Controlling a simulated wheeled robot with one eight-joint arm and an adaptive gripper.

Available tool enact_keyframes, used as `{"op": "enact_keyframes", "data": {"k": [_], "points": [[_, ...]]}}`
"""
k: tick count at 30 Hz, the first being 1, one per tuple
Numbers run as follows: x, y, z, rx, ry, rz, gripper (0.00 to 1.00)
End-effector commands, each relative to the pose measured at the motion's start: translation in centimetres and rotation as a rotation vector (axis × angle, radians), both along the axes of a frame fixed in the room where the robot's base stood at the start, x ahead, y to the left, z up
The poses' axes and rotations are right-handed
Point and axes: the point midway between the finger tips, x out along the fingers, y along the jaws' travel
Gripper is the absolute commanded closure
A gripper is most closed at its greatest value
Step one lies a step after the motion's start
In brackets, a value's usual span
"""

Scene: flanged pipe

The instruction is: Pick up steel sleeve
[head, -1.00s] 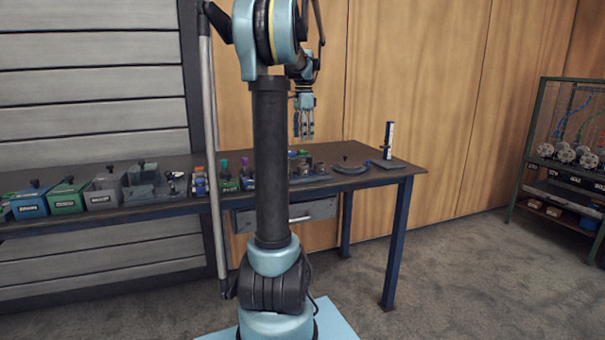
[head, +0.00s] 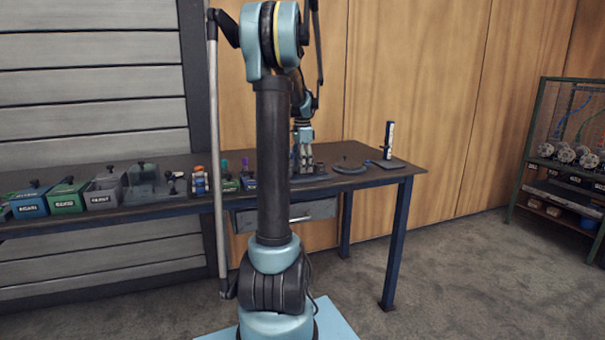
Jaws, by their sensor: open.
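My gripper (head: 303,160) points down, low over the items on the dark workbench (head: 110,210), just right of my arm's black column. It is open. Its fingers cover part of a dark tray (head: 318,178) with small metal parts. I cannot make out the steel sleeve there; the fingers and my column hide that spot, and the parts are too small to tell apart. I cannot tell whether the fingers touch anything.
A round dark plate (head: 350,168) and an upright white-and-dark gauge (head: 388,140) stand right of my gripper. A shelf rack (head: 565,150) stands at far right.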

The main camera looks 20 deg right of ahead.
Motion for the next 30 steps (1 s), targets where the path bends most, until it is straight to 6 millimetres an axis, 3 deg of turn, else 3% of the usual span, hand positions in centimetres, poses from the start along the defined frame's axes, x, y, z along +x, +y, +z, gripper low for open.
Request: {"op": "enact_keyframes", "data": {"k": [4,12,21,30], "points": [[-0.04,0.01,-1.31,0.0,0.0,0.0,0.39],[-0.05,0.02,-1.54,0.0,0.0,0.0,0.39],[-0.04,0.02,-1.52,0.0,0.0,0.0,1.0],[-0.04,0.02,-1.25,0.0,0.0,0.0,1.0]]}}
